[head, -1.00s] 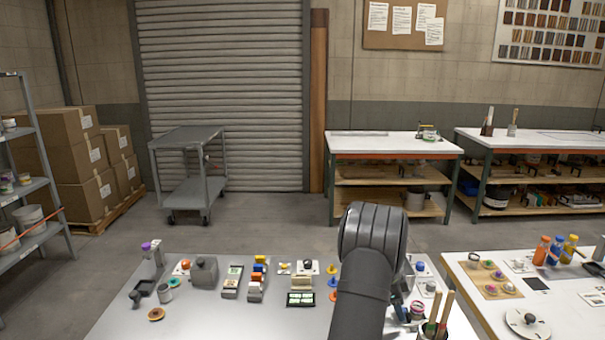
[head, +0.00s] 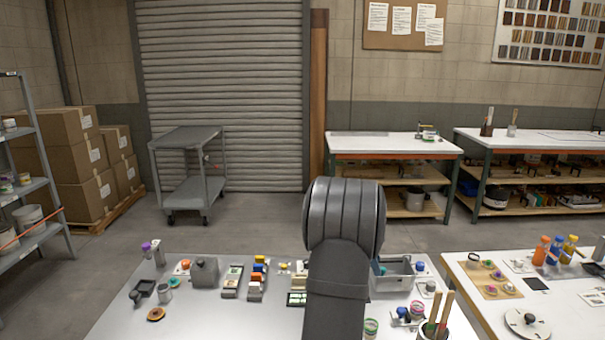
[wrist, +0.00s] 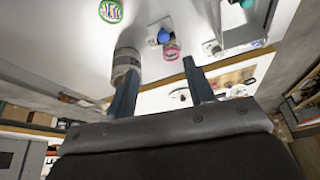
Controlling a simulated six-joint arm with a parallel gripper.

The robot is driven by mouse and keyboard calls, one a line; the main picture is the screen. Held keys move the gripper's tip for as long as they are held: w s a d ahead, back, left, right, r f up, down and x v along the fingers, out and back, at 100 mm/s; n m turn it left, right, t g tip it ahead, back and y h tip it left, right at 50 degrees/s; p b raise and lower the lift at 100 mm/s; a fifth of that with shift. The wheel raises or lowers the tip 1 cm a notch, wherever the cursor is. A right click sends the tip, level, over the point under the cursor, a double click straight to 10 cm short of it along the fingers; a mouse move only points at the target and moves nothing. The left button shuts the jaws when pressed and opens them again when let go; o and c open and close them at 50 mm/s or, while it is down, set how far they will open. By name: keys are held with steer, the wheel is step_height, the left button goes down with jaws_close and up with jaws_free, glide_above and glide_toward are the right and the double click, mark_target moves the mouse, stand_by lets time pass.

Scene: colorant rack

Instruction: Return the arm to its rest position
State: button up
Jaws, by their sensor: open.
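My gripper (wrist: 160,66) shows in the wrist view with its two dark fingers apart and nothing held between them. It is tilted over the white worktable (head: 215,310). In the head view my grey arm stands over the middle right of the table and the gripper itself cannot be seen. A grey cylinder (wrist: 125,60) shows close by the left finger in the wrist view; I cannot tell if they touch. A pink-rimmed jar (wrist: 171,50) shows past the fingertips.
A grey bin (head: 395,282) stands right of my arm. A green-rimmed jar (head: 371,328) and a cup with brushes (head: 433,333) are at the front right. A grey block (head: 204,272) and several small parts stand left.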

steer(key=f+y, duration=0.1)
steer(key=f, duration=0.3)
steer(key=s+f+n+y, duration=0.1)
steer(key=f, duration=0.3)
steer(key=s+f+n+y, duration=0.1)
steer(key=f+y, duration=0.1)
steer(key=f, duration=0.2)
steer(key=shift+d+f+t, duration=0.3)
steer(key=shift+t, duration=0.1)
steer(key=s+d+r, duration=0.3)
steer(key=shift+s+d+r, duration=0.15)
steer(key=shift+s+r, duration=0.05)
steer(key=shift+s, duration=0.1)
